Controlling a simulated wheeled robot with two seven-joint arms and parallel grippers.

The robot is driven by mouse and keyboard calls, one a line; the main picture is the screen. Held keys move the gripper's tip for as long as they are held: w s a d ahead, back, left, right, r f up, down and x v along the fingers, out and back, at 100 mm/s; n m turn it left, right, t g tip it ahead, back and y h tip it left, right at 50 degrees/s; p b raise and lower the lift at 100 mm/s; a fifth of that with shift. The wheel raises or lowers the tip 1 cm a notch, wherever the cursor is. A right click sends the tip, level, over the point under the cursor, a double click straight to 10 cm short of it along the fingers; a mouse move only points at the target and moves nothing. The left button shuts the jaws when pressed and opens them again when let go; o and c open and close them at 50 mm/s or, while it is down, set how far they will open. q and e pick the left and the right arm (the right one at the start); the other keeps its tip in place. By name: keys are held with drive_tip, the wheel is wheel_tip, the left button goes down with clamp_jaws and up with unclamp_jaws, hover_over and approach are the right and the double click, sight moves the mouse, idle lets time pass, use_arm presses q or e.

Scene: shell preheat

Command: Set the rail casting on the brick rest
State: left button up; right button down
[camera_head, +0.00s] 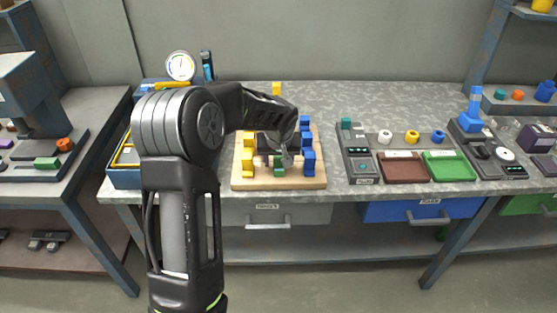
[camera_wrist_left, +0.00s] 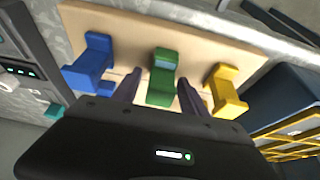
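My left gripper (camera_head: 279,162) hangs over the wooden board (camera_head: 240,184) on the bench. In the left wrist view its two fingers (camera_wrist_left: 160,95) are apart, one on each side of a green block (camera_wrist_left: 162,75); I cannot tell whether they touch it. The green block also shows in the head view (camera_head: 279,170). Yellow blocks (camera_head: 248,168) stand on the board's left side and blue blocks (camera_head: 309,162) on its right. I cannot make out which piece is the rail casting or the brick rest; my arm and gripper hide the board's middle.
A blue tray (camera_head: 124,178) and a round gauge (camera_head: 180,66) are left of the board. To its right are a dark meter (camera_head: 360,160), a brown tray (camera_head: 403,172) and a green tray (camera_head: 446,170).

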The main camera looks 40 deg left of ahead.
use_arm(q)
drive_tip(key=shift+r, duration=0.15)
drive_tip(key=shift+r, duration=0.15)
drive_tip(key=b+v, duration=0.1)
drive_tip(key=v, duration=1)
drive_tip(key=shift+d+r, duration=0.2)
drive_tip(key=shift+r, duration=0.1)
drive_tip(key=shift+s, duration=0.1)
drive_tip(key=s+d+f+m+g+h, duration=0.1)
drive_tip(key=s+d+f+m+h, duration=0.1)
drive_tip(key=d+f, duration=0.85)
drive_tip(key=s+d+f+m+h, duration=0.2)
drive_tip(key=d+f, duration=0.6)
drive_tip(key=f, duration=0.6)
drive_tip(key=s+d+f+h, duration=0.1)
drive_tip(key=s+d+f, duration=0.3)
drive_tip(key=s, duration=0.3)
drive_tip(key=s+d+f+m+g+h, duration=0.1)
drive_tip(key=s+d+f, duration=0.4)
drive_tip(key=s, duration=0.2)
drive_tip(key=s+d+f+g, duration=0.1)
drive_tip(key=s+d+f, duration=0.4)
drive_tip(key=s, duration=0.2)
drive_tip(key=shift+s+d+m+h, duration=0.2)
drive_tip(key=shift+d+m+h, duration=0.1)
drive_tip(key=shift+d+h, duration=0.1)
